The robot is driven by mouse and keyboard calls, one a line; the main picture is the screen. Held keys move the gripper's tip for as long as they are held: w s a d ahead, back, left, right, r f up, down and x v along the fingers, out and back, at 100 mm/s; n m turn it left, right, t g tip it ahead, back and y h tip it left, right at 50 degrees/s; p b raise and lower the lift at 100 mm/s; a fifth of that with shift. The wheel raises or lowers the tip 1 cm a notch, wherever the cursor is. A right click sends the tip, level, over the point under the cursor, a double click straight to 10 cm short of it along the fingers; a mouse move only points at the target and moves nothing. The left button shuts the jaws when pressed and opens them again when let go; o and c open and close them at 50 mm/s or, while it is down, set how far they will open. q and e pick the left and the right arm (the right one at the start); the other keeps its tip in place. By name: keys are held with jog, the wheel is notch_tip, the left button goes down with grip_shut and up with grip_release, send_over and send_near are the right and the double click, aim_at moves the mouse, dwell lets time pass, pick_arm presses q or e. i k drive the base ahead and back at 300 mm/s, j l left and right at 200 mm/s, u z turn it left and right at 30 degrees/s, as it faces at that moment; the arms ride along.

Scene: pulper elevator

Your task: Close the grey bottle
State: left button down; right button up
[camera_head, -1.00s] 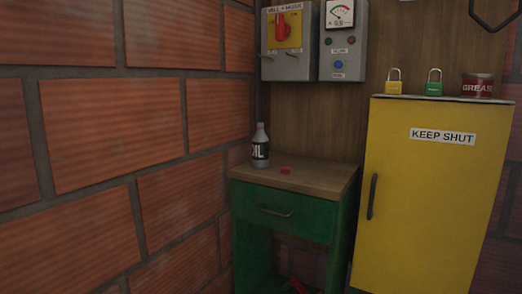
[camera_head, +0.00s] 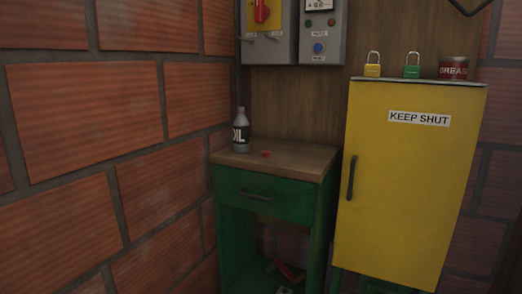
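The grey bottle (camera_head: 241,132), with a black label reading "IL", stands upright on the wooden top of the green cabinet (camera_head: 290,158), near its left back corner. Its neck shows no red cap on it. A small red cap-like piece (camera_head: 266,155) lies on the wooden top to the right of the bottle. Neither of my grippers is in view.
A yellow cabinet (camera_head: 405,190) marked "KEEP SHUT" stands to the right, with a yellow padlock (camera_head: 372,70), a green padlock (camera_head: 411,71) and a grease tin (camera_head: 453,68) on top. Grey control boxes (camera_head: 318,47) hang above. A brick wall (camera_head: 90,115) is at left.

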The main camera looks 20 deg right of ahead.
aim_at(240, 125)
jog(key=z, duration=1.4)
jog(key=j, duration=0.4)
jog(key=k+j, duration=0.15)
jog(key=j, duration=0.3)
